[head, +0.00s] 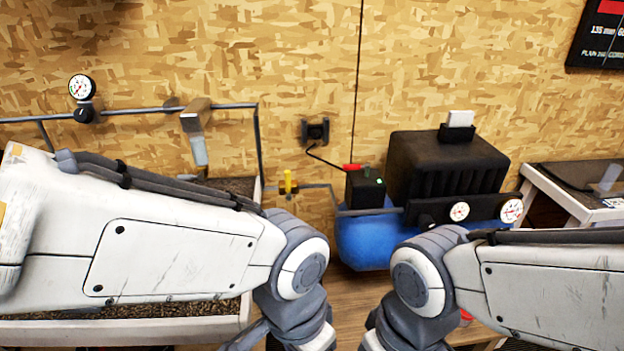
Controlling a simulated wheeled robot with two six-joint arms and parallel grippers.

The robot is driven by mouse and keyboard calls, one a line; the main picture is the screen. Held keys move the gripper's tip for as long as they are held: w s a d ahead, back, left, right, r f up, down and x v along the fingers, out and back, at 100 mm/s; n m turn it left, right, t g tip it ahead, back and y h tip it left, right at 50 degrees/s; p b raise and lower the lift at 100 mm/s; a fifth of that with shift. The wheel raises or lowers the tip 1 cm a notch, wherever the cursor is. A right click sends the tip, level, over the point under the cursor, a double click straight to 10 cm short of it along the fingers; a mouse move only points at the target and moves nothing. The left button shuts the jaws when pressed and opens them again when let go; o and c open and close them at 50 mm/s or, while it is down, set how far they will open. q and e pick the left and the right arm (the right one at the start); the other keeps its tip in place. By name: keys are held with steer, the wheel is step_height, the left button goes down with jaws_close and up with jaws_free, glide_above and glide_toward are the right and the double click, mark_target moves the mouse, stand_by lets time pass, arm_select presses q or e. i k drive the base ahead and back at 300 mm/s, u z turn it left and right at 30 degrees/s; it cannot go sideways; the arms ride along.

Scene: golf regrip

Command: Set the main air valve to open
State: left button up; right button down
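A valve with a small yellow handle (288,181) sits on a thin grey pipe (316,187) in front of the chipboard wall, left of the compressor. The handle stands upright, crosswise to the level pipe. No label on it can be read. My two arms come in from the left and right, and their wrists bend down out of the bottom edge. The fingers of both grippers are out of view. Both wrists are below the valve in the picture, apart from it.
A blue-tanked compressor (362,240) with a black motor housing (447,166) and two gauges stands right of the valve. A black box (365,189) with a red switch is on it. A regulator gauge (81,88) and pipe rail (230,106) are at left. A bench (566,188) is at right.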

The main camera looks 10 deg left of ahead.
mark_target(287, 174)
steer(key=u, duration=2.25)
steer(key=i, duration=0.75)
steer(key=z, duration=2)
